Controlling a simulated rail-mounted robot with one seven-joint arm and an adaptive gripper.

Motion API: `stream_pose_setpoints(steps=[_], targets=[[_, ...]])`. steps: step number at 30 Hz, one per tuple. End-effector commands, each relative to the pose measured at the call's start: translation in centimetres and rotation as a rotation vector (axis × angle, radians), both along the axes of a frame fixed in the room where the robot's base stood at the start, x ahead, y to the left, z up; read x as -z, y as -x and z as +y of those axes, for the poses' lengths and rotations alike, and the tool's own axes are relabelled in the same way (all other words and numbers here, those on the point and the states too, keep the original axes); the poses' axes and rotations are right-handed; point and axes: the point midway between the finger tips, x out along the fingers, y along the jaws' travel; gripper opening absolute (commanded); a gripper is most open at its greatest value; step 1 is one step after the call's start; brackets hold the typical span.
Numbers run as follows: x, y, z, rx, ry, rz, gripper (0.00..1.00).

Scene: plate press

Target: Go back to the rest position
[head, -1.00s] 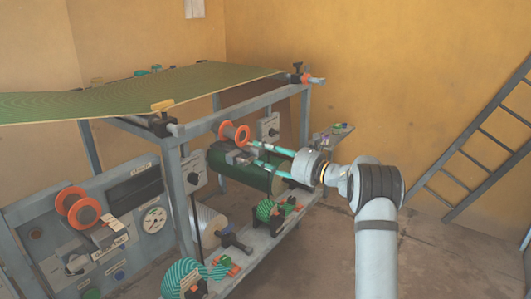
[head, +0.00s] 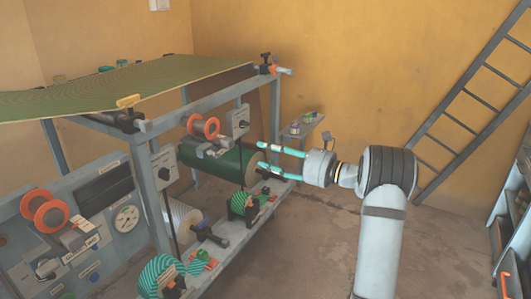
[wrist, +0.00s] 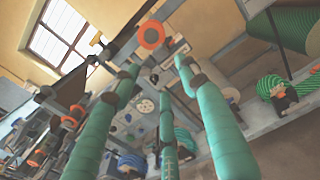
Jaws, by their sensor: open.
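My gripper (head: 268,160) is at the right side of the press frame in the head view, with its teal fingers pointing left. The fingers are spread and nothing is between them. In the wrist view my gripper (wrist: 160,90) also shows spread, empty fingers. An orange-rimmed handwheel (head: 204,126) on the press lies to the left of the fingertips, apart from them. The dark green roller (head: 215,168) lies behind and to the left of the lower finger.
The press frame (head: 150,200) with a green sheet (head: 120,88) on top fills the left side. A control panel (head: 60,235) stands at the lower left. A ladder (head: 470,105) leans on the right wall, and shelving (head: 512,225) stands at the right edge. Floor around my arm is clear.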

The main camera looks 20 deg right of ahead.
Motion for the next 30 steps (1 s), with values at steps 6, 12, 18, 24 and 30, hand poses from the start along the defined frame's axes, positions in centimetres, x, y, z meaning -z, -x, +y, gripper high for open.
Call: stream_pose_setpoints(steps=[6, 12, 18, 24, 30], targets=[[0.0, -0.1, 0.1, -0.001, 0.0, 0.0, 0.44], [0.1, -1.4, 1.5, -0.005, 0.001, 0.001, 0.44], [0.1, -4.4, 4.2, -0.006, 0.001, 0.0, 0.44], [0.1, -7.6, 7.1, -0.006, 0.002, 0.001, 0.44], [-0.1, -10.4, 9.7, -0.006, 0.001, 0.004, 0.44]])
